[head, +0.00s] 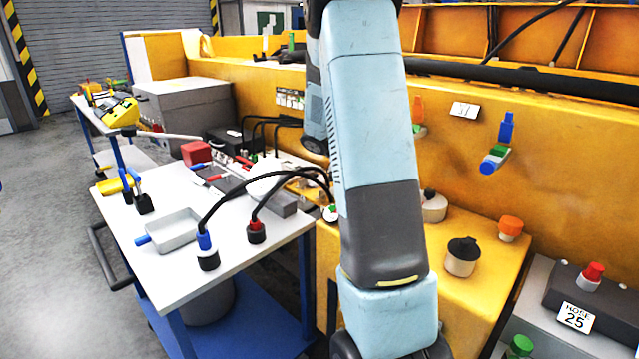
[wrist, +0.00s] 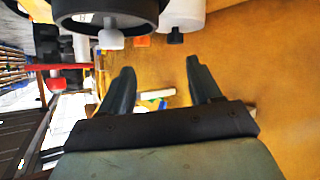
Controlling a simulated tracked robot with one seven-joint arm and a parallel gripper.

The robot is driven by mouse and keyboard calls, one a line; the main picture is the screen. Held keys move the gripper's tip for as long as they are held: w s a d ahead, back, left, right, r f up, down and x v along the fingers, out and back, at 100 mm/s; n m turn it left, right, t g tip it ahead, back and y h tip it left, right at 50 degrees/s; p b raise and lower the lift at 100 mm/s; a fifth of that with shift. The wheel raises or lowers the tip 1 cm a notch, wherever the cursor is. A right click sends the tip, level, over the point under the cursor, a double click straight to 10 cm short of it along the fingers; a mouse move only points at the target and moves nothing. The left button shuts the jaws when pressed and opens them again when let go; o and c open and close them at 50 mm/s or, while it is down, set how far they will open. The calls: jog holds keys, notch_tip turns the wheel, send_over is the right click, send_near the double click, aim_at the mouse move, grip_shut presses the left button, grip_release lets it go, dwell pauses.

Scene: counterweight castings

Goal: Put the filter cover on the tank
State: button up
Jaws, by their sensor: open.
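My gripper (wrist: 158,78) is open in the wrist view, its two dark fingers apart with nothing between them. In the head view my own arm hides it. I cannot surely tell which things are the filter cover and the tank. Beyond the fingers, at the top of the wrist view, are a large dark round body (wrist: 85,12) with a pale knob and a white cylinder (wrist: 182,12) with a black knob. In the head view, a pale cylinder with a black cap (head: 463,248) and an orange-capped one (head: 511,226) stand on the yellow deck (head: 470,300).
Left of my arm is a white-topped cart (head: 150,222) with a grey tray (head: 170,233), a red block (head: 197,153) and black hoses (head: 225,190). The yellow machine wall (head: 570,180) rises behind the deck. A dark box (head: 560,290) stands at right.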

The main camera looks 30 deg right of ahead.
jog(key=s+a+r+n+t+y, duration=0.3)
jog(key=s+a+r+n+t, duration=0.1)
jog(key=a+n, duration=0.4)
jog(key=s+a+r+n+t+y, duration=0.3)
jog(key=a+n, duration=0.5)
jog(key=a, duration=0.5)
jog(key=s+a+r+n+t+y, duration=0.3)
jog(key=s+a+r+n+t, duration=0.2)
jog(key=s+a, duration=0.4)
jog(key=a+n+t, duration=0.1)
jog(key=n, duration=0.1)
jog(key=shift+a+n+t, duration=0.3)
jog(key=shift+a+n, duration=0.05)
jog(key=shift+n, duration=0.05)
